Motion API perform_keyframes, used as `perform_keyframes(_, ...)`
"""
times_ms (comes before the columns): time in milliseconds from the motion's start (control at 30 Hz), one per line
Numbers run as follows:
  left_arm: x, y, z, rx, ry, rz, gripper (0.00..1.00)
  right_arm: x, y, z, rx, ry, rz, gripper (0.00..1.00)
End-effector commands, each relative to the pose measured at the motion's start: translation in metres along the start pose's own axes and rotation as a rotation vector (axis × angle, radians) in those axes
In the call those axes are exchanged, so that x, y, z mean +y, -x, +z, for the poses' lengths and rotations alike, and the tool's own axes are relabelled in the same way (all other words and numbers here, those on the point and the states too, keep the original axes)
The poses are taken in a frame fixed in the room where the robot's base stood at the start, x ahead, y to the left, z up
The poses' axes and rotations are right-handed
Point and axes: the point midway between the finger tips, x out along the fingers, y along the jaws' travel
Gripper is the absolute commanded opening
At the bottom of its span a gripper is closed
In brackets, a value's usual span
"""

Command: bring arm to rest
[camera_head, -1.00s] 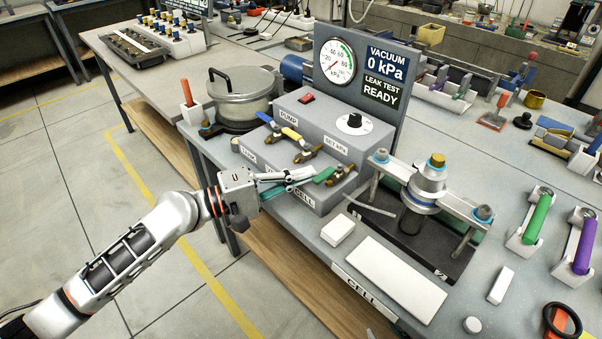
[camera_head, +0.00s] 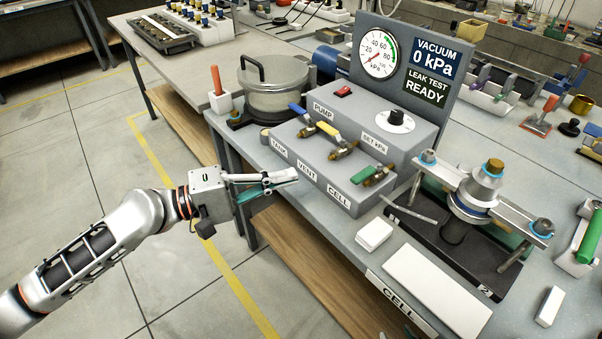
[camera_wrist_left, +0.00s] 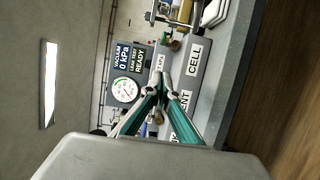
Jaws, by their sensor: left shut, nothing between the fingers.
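My left gripper (camera_head: 294,176) is shut and empty. It hangs off the left front edge of the bench, in front of the grey pump box (camera_head: 347,188), apart from it. In the left wrist view its teal-padded fingers (camera_wrist_left: 163,84) meet at the tips, and the box with its VENT and CELL labels lies beyond them. The box carries a blue valve handle (camera_head: 298,108), a yellow one (camera_head: 328,130) and a green one (camera_head: 374,176). My right gripper is not in view.
A lidded pot (camera_head: 275,88) stands behind the box. A gauge panel (camera_head: 405,62) reads 0 kPa and READY. A clamped cell (camera_head: 482,185) stands to the right, with a white slab (camera_head: 437,290) in front. Open floor (camera_head: 100,160) lies left of the bench.

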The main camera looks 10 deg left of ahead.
Motion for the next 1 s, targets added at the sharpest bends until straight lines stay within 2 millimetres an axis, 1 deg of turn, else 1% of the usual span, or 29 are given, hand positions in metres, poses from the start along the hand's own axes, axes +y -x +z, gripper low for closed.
perform_keyframes(100,0.0,0.004,0.001,-0.001,-0.001,0.0,0.0,0.002,-0.001,-0.005,0.009,0.002,0.003,0.36)
perform_keyframes(233,0.001,0.005,0.001,-0.001,-0.002,0.0,0.0,0.003,-0.001,-0.008,0.015,0.003,0.005,0.36)
perform_keyframes(533,0.001,0.004,0.001,0.0,-0.002,0.0,0.0,0.003,-0.002,-0.006,0.013,0.002,0.004,0.36)
perform_keyframes(667,-0.008,0.004,0.001,0.015,-0.03,-0.008,0.0,0.002,-0.002,-0.005,0.011,0.002,0.004,0.36)
perform_keyframes(767,-0.029,0.003,0.002,0.055,-0.108,-0.035,0.0,0.002,-0.001,-0.007,0.011,0.001,0.003,0.36)
perform_keyframes(867,-0.064,0.006,0.002,0.119,-0.235,-0.089,0.0,0.002,0.0,-0.009,0.012,-0.001,0.001,0.36)
perform_keyframes(900,-0.079,0.008,0.003,0.146,-0.291,-0.118,0.0,0.001,0.0,-0.009,0.012,-0.002,0.001,0.36)
perform_keyframes(967,-0.102,0.013,0.004,0.187,-0.377,-0.166,0.0,0.001,0.001,-0.01,0.012,-0.003,-0.001,0.36)
perform_keyframes(1000,-0.117,0.017,0.005,0.212,-0.435,-0.202,0.0,0.0,0.002,-0.01,0.012,-0.005,-0.002,0.36)
